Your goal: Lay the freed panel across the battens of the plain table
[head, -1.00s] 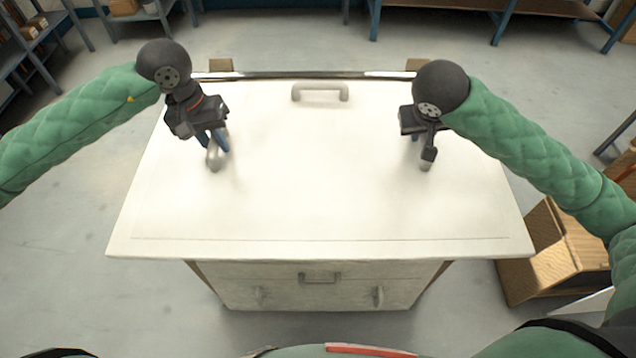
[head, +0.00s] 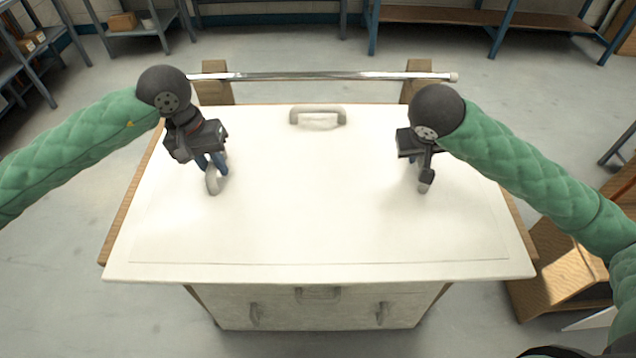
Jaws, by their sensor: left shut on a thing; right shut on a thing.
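A large white panel (head: 315,210) lies flat in front of me, with a grey handle (head: 317,117) near its far edge. My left gripper (head: 212,178) is shut on the panel's left handle (head: 213,186). My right gripper (head: 424,178) is shut on the right handle, which the fingers mostly hide. Wooden edges (head: 122,232) show past the panel's sides. I cannot tell whether the panel touches what is under it. No battens or plain table can be clearly made out.
A chrome rail (head: 330,76) spans two wooden posts (head: 216,84) behind the panel. Below its near edge is a pale front (head: 340,312) with several handles. A wooden box (head: 555,265) stands at the right. Shelves (head: 130,25) and a bench (head: 470,17) stand behind open floor.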

